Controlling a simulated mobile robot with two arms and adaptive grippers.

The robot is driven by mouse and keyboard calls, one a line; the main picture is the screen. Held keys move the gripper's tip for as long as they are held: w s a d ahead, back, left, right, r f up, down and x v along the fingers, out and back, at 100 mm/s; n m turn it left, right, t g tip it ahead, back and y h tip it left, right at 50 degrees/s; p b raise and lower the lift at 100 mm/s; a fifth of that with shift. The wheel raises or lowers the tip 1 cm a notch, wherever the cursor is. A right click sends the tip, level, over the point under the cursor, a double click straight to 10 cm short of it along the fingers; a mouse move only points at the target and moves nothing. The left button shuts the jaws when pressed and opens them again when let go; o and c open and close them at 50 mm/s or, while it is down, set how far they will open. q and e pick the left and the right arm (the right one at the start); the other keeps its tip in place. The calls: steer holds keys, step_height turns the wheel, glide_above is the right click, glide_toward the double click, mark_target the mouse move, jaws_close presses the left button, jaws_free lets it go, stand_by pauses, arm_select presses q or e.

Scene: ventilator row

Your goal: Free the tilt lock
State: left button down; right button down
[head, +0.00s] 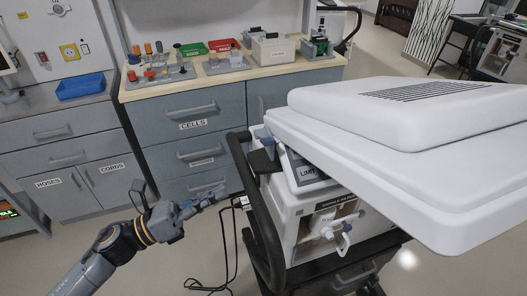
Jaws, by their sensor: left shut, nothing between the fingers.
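A white ventilator (312,213) stands on a dark cart at the right. Its wide white top panel (400,160) overhangs the body and hides much of it. A small panel marked LIMIT (308,172) shows under the panel's left edge. A blue-grey piece (262,134) and a dark block (263,161) sit at that left side. I cannot tell which part is the tilt lock. My left gripper (220,190) is shut and empty, left of the cart's dark handle rail (262,215) and apart from the ventilator. My right gripper is not in view.
A grey drawer cabinet (195,122) with a wooden top holds several small parts and trays behind. A blue bin (81,86) sits on the left counter. A dark cable (229,250) hangs to the floor beside the cart.

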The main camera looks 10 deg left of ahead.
mark_target(266, 138)
arm_select(q)
steer(key=shift+m+g, duration=0.3)
steer(key=shift+m, duration=0.2)
steer(key=p+x, duration=0.1)
steer(key=x, duration=0.2)
steer(key=r+p+x, duration=0.1)
steer(key=x, duration=0.3)
steer(key=s+p+x, duration=0.1)
steer(key=p+x, duration=0.1)
steer(key=x, duration=0.1)
steer(key=shift+w+d+r, duration=0.2)
steer(key=shift+d+r, duration=0.2)
steer(key=shift+r, duration=0.05)
steer(key=shift+w+a+r+p, duration=0.2)
steer(key=shift+r+p, duration=0.2)
steer(key=shift+r, duration=0.15)
steer(key=shift+w+a+r+p, duration=0.1)
steer(key=shift+w+r+p, duration=0.1)
steer(key=shift+r+p, duration=0.3)
steer(key=shift+w+a+r, duration=0.15)
steer(key=shift+a+r, duration=0.05)
steer(key=shift+r, duration=0.35)
